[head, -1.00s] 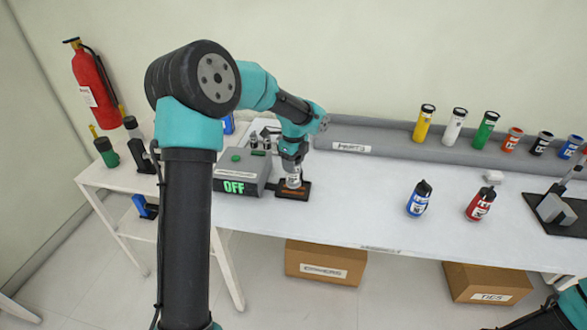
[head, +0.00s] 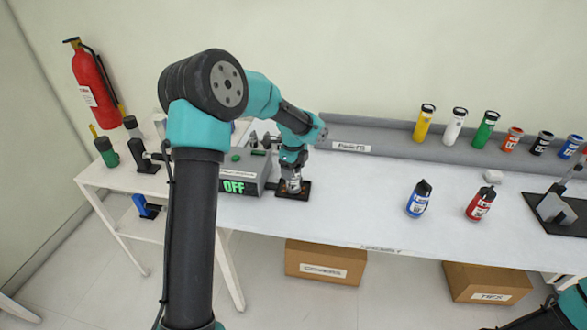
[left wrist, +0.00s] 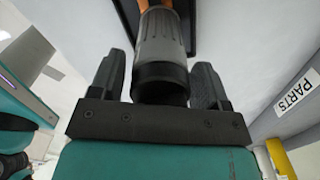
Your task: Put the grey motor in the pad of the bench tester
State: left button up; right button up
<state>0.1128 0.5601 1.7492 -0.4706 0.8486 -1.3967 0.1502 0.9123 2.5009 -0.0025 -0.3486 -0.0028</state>
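The grey motor (head: 294,185) stands upright on the pad (head: 282,192) of the bench tester (head: 240,176), whose display reads OFF. In the left wrist view the motor (left wrist: 162,45) is between the fingers of my left gripper (left wrist: 160,85), with its far end at the orange pad (left wrist: 144,4). The fingers are spread, with a narrow gap showing on the left side; contact on the right is hard to tell. In the head view my left gripper (head: 293,178) is right over the motor and hides its top. My right gripper is out of view.
A blue bottle (head: 419,199) and a red bottle (head: 480,202) stand on the bench. Several coloured motors or canisters line the grey PARTS rack (head: 375,140) behind. A black stand (head: 560,212) is at the right.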

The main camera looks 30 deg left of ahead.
pick_arm(q)
jog(key=shift+o, duration=0.7)
jog(key=shift+r, duration=0.15)
notch_tip(320, 180, up, 12)
dwell(0.5)
